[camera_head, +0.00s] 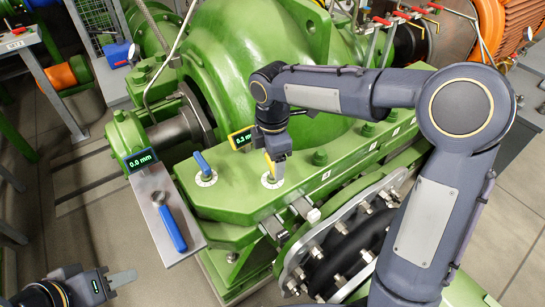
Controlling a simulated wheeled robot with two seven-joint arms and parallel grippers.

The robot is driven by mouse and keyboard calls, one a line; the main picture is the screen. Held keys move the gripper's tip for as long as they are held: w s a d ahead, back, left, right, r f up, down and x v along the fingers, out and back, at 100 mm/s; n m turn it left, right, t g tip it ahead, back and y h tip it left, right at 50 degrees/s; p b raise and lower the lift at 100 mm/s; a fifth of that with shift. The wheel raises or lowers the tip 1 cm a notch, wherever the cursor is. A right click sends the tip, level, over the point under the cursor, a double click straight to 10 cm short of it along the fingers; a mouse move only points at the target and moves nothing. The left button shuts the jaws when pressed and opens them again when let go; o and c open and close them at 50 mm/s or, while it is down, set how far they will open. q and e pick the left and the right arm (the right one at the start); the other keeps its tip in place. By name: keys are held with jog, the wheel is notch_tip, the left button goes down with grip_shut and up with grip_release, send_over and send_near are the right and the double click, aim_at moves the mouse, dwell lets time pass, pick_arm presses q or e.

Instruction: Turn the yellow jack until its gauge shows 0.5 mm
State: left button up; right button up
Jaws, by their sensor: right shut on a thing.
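The yellow jack (268,163) stands on the green split flange of the pump case, in a round pale seat. My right gripper (278,169) comes down from above and is shut on the yellow jack, hiding much of it. A small yellow-framed gauge (241,138) sits just behind and left of it; its green digits seem to read 0.3 mm, but they are small and partly hidden. My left gripper (120,278) is low at the left, over the floor and away from the jack; its finger opening is not clear.
A blue jack (203,166) stands left of the yellow one. A bolted dark flange (345,245) is at front right. Floor is clear at lower left.

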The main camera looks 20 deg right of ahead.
jog(key=m, duration=0.5)
jog(key=shift+m, duration=0.3)
jog(key=m, duration=0.5)
jog(key=shift+m, duration=0.3)
jog(key=o, duration=1)
jog(key=shift+b, duration=0.3)
notch_tip(320, 180, up, 8)
jog(key=shift+f, duration=0.1)
